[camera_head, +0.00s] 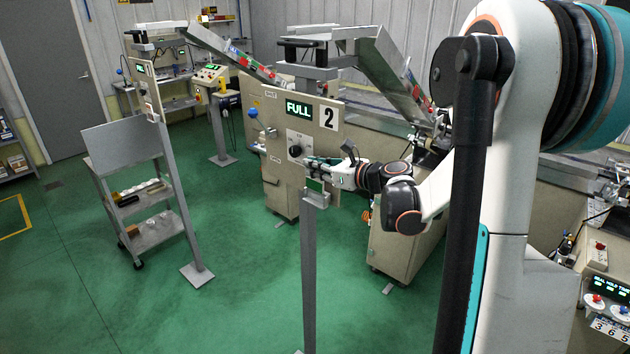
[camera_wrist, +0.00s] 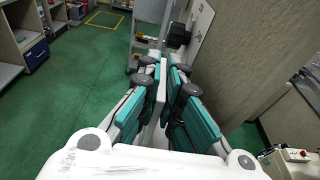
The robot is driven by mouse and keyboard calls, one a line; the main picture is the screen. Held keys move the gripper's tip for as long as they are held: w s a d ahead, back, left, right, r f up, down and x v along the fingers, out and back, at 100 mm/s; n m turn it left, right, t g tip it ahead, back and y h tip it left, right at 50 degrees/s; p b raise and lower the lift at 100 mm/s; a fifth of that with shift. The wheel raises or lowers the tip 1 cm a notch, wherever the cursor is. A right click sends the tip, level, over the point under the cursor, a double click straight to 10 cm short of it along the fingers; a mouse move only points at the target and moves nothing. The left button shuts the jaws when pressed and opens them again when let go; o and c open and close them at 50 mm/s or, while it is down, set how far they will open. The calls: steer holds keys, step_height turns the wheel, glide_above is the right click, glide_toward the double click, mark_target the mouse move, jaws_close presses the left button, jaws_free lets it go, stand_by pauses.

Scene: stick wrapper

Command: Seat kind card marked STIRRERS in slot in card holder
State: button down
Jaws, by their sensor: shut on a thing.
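My gripper (camera_head: 316,163) reaches out to the left, just above the head of a grey post, in front of the machine marked 2. In the wrist view my gripper (camera_wrist: 166,80) has its teal-padded fingers close together on a thin pale card (camera_wrist: 155,115), seen edge-on. Its marking cannot be read. In the head view a small grey holder (camera_head: 317,200) sits at the top of the post. A small green face (camera_head: 314,185) shows between the fingers and the holder. I cannot tell whether it belongs to the card, or whether the card touches the holder.
The machine (camera_head: 270,140) behind shows FULL and has knobs on its front. A shelf cart (camera_head: 125,142) stands at the left, with a second post (camera_head: 190,240) beside it. Green floor is clear between the cart and the holder post. A control box (camera_head: 597,255) is at the right.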

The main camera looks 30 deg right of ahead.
mark_target(307, 178)
steer(key=shift+f, duration=1.85)
steer(key=shift+f, duration=0.1)
steer(key=c, duration=2.1)
jaws_free()
steer(key=shift+b, duration=0.3)
steer(key=shift+o, duration=0.3)
steer(key=shift+s+d+r, duration=0.1)
steer(key=shift+s+r, duration=0.1)
steer(key=shift+s, duration=0.1)
steer(key=v, duration=1.1)
steer(key=shift+s, duration=0.2)
